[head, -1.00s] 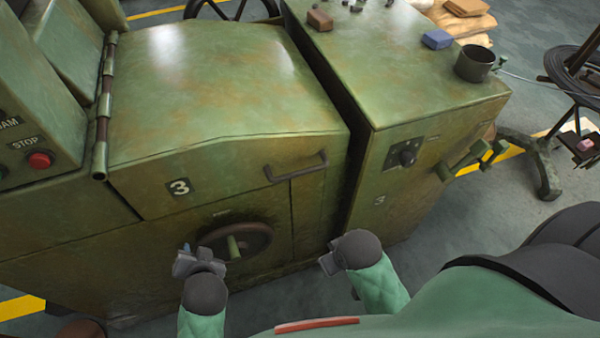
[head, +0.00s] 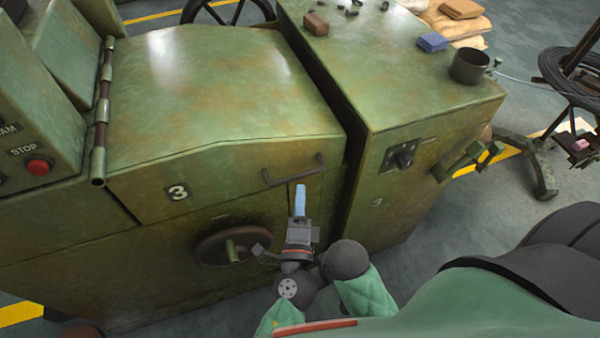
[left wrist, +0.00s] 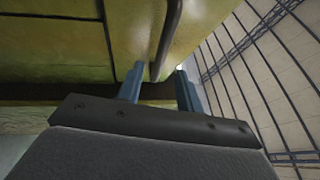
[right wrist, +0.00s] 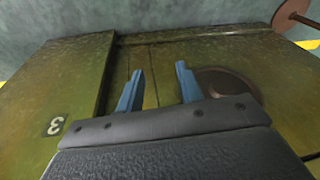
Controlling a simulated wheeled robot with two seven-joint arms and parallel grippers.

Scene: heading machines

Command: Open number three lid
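My left gripper (head: 300,187) points up just below the handle. In the left wrist view, the open blue fingers (left wrist: 160,69) stand apart, with the handle bar (left wrist: 168,35) between or just beyond their tips; contact cannot be told. My right gripper (right wrist: 158,78) is open and empty, facing the machine front; in the head view it is largely hidden behind the left one.
A handwheel (head: 235,245) is on the front below the lid. A second cabinet (head: 415,80) stands close at the right, carrying a mug (head: 469,66) and blocks. A red stop button (head: 38,166) is at left.

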